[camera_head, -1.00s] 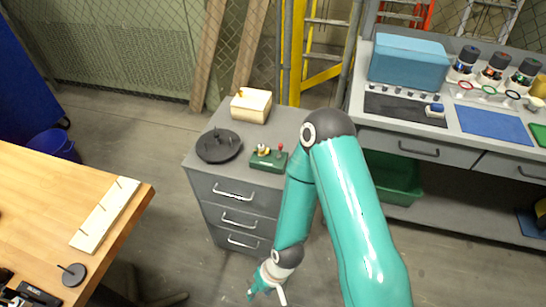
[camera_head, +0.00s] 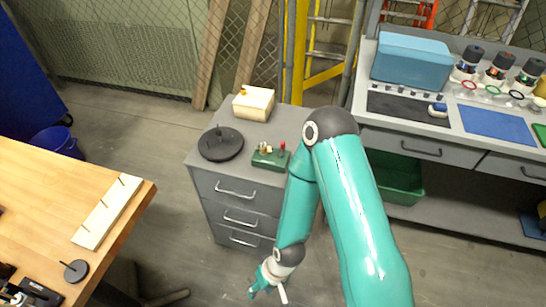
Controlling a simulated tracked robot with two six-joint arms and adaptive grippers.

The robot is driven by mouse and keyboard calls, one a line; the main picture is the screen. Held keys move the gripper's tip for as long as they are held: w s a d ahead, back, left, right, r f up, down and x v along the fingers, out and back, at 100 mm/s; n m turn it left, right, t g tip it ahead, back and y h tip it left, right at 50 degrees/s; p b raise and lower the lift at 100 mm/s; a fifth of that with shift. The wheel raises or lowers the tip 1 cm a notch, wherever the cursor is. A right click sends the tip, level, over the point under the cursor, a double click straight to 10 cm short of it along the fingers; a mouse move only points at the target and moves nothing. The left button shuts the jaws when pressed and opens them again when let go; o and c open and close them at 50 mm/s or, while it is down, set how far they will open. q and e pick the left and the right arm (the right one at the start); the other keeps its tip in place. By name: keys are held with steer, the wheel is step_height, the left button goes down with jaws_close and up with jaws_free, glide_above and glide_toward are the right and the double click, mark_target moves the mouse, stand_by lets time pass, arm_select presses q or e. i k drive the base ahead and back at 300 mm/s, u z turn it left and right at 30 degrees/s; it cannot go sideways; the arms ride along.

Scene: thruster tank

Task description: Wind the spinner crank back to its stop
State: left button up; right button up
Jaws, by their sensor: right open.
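A black round turntable-like disc (camera_head: 221,145) with short upright pins lies on top of the grey drawer cabinet (camera_head: 198,172). A small green box (camera_head: 271,158) with a red knob and a pale, yellowish fitting stands beside it. I cannot tell for sure which of these carries the spinner crank; no crank arm is clear at this size. My right gripper (camera_head: 267,294) hangs low in front of the cabinet, well below its top, open and touching nothing. My right arm hides part of the cabinet's right side. My left gripper is not in view.
A cream box (camera_head: 253,103) with an orange-yellow knob stands at the cabinet's back. A wooden table (camera_head: 40,200) with a pegged board (camera_head: 107,212) and a small dark disc (camera_head: 76,271) is at left. A grey workbench (camera_head: 400,131) is at right. Floor between is open.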

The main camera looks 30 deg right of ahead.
mark_target(281, 155)
steer(key=k, duration=1.2)
steer(key=z, duration=0.65)
steer(key=i, duration=2)
steer(key=u, duration=0.15)
